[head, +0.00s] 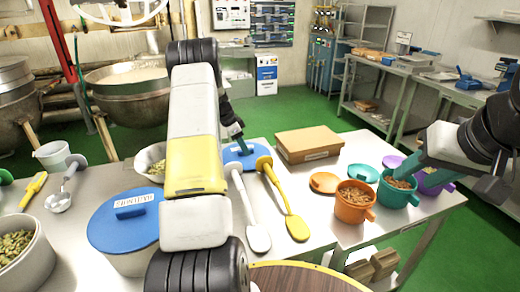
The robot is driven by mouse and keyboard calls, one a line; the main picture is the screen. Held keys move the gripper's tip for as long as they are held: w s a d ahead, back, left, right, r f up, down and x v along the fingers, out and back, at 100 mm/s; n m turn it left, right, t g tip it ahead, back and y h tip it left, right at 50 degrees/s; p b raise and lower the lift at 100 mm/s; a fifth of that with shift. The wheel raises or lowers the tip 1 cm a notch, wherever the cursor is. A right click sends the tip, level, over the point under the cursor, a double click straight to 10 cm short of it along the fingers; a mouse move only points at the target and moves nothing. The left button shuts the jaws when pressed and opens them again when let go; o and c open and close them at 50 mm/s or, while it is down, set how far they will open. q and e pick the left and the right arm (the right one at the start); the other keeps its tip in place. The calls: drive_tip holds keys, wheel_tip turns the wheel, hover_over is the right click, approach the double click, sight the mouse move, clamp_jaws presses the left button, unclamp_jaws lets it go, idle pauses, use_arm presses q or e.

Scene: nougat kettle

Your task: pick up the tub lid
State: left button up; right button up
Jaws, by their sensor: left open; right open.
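A white tub (130,262) with a blue lid (108,232) stands at the front left of the steel table; the lid has a raised, labelled grip and sits on the tub. Another flat blue lid (232,156) lies further back, partly hidden by my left arm. My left gripper (240,146) is open, its teal fingers pointing down at this rear lid. Whether they touch it I cannot tell. My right gripper (416,168) is open at the right, its teal fingers close above the teal cup (392,195) and purple cup (434,182).
A white and a yellow spoon (297,227) lie right of my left arm. Behind them is a brown box (308,143). An orange cup (352,205) stands near small orange (323,182), teal (363,173) and purple lids. A bowl of green nuts (22,258) and a ladle (60,199) are at left.

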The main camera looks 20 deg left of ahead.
use_arm(q)
drive_tip(key=shift+d+f, duration=0.1)
drive_tip(key=shift+f, duration=0.2)
drive_tip(key=shift+w, duration=0.1)
clamp_jaws()
drive_tip(key=shift+r, duration=0.15)
